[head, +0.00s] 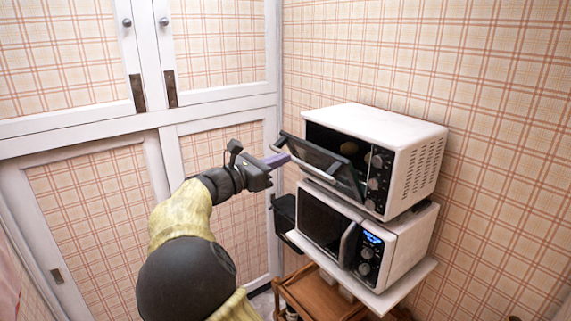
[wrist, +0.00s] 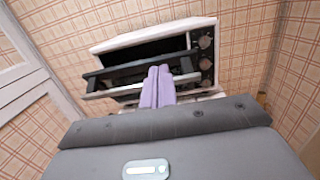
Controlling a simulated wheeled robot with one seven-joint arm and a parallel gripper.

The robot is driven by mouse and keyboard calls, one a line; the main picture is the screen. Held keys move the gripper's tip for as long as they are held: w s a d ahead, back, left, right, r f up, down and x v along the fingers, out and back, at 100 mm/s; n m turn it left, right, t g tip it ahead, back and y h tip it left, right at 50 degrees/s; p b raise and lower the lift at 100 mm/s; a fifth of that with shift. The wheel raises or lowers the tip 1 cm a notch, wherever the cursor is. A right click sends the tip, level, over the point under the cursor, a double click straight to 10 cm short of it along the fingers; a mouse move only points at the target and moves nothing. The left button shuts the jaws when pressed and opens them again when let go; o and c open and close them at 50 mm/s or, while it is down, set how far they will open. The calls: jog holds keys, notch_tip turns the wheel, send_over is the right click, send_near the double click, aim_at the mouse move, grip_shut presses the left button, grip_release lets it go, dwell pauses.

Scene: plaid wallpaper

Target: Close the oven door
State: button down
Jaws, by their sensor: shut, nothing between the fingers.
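The white oven (head: 400,135) sits on top of a microwave at the right in the head view. Its door (head: 325,163) is hinged at the bottom and stands partly open, tilted outward, with the dark cavity showing above it. My gripper (head: 277,160) is shut and empty, its purple fingertips at the door's upper edge near the handle (head: 283,142). In the wrist view the fingers (wrist: 158,85) overlap the door (wrist: 120,78) in front of the oven (wrist: 145,38). I cannot tell whether they touch it.
The microwave (head: 405,245) stands below on a white shelf (head: 420,275), with a black bin-like object (head: 285,213) at its left. A wooden cart (head: 325,297) is beneath. White-framed cupboard doors (head: 225,150) stand behind my arm, and a plaid wall is at the right.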

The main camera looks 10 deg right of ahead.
jog(key=s+d+f+m+g+y+b, duration=0.1)
jog(key=s+d+f+m+g+y, duration=0.25)
jog(key=d+f, duration=0.5)
jog(key=s+d+f+m+g+y, duration=0.3)
jog(key=s+d+f+m+y, duration=0.15)
jog(key=f, duration=0.65)
jog(key=s+a+f+m+y, duration=0.1)
jog(key=s+f+m+y, duration=0.2)
jog(key=s+m, duration=0.2)
jog(key=s+a+f+m+y+b, duration=0.1)
jog(key=s+a+f+m+y, duration=0.1)
jog(key=s, duration=0.7)
jog(key=s+a+f+m+y+b, duration=0.1)
jog(key=s+a+f+m+y, duration=0.1)
jog(key=s+f+m, duration=0.4)
jog(key=s+m+y, duration=0.1)
jog(key=m, duration=0.1)
jog(key=shift+s+a+m+y, duration=0.15)
jog(key=shift+s+m+y, duration=0.15)
jog(key=shift+m+y, duration=0.1)
